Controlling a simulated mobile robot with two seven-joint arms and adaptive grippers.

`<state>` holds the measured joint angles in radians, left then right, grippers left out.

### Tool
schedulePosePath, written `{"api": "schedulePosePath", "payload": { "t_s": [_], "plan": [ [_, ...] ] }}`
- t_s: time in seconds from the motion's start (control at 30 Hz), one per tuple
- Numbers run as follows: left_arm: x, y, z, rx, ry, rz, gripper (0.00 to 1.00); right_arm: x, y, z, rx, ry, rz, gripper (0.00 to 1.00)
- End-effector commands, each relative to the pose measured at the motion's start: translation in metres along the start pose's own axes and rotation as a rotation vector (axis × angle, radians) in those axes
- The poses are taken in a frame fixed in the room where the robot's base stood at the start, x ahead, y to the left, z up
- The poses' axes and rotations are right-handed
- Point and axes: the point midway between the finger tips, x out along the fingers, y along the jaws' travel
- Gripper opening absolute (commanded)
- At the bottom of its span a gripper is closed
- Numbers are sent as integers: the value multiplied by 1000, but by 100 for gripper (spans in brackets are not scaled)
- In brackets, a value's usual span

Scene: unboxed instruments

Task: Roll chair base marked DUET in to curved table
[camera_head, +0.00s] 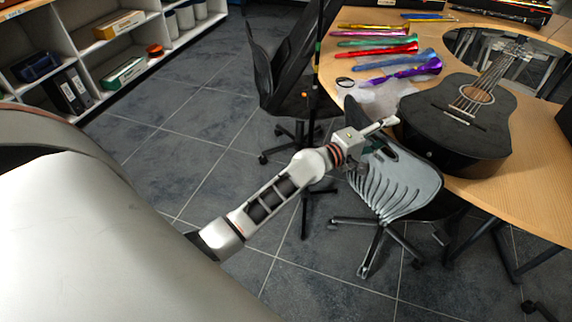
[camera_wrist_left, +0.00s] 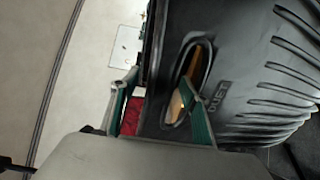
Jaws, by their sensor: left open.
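The chair marked DUET has a grey ribbed back (camera_head: 398,187) and a dark star base (camera_head: 373,245) on casters, close to the curved wooden table (camera_head: 535,205). In the left wrist view its dark back (camera_wrist_left: 240,85) shows the word DUET beside an oval slot. My left gripper (camera_head: 384,136) is at the top of the chair back. In the wrist view the open gripper (camera_wrist_left: 160,112) has one finger outside the back's edge and the other at the slot; whether that finger passes through it I cannot tell. My right gripper is out of view.
A black guitar (camera_head: 460,115) and several coloured horns (camera_head: 385,50) lie on the table. A second black chair (camera_head: 285,75) stands to the left of the table. Shelves (camera_head: 110,45) line the upper left.

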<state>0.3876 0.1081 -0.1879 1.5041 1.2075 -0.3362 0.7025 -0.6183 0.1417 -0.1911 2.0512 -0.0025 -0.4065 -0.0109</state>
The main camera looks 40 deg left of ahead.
Motion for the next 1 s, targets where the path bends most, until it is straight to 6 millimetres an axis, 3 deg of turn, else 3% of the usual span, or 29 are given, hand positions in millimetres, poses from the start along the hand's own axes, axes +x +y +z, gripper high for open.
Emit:
{"api": "schedulePosePath", "payload": {
  "t_s": [0.27, 0.7, 1.0],
  "plan": [
    [-4, 2, -1, 0, 2, 2, 47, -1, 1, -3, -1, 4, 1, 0],
    [-62, 5, 0, 2, 0, 5, 47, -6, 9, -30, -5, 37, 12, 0],
    [-103, 3, -1, 2, 1, 4, 47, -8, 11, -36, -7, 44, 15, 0]
  ]
}}
